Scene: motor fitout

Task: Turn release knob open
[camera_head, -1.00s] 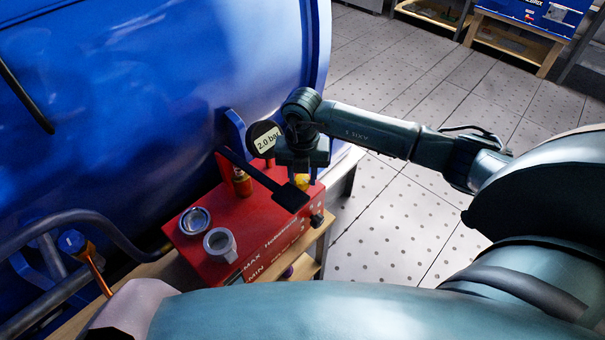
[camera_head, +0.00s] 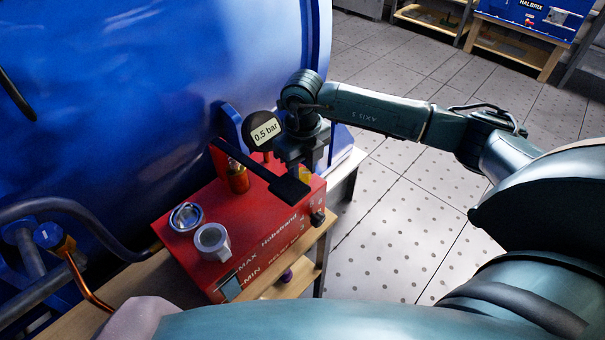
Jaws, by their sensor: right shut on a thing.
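The red pump unit (camera_head: 215,272) stands on a wooden bench, with its round gauge (camera_head: 264,132) reading 0.5 bar. A black lever (camera_head: 240,164) slants across its top and ends in a flat black pad. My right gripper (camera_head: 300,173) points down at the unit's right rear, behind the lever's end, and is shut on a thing. A small yellow part (camera_head: 306,174), likely the release knob, shows right beside the fingers. The lever and gripper hide most of it, so its turn angle cannot be told. My left gripper is out of view.
An open filler neck (camera_head: 212,240) and a round metal cap (camera_head: 187,217) sit on the unit's top. A small black knob (camera_head: 318,217) is on its right end. A large blue drum (camera_head: 110,120) fills the left. The tiled floor (camera_head: 390,230) at right is clear.

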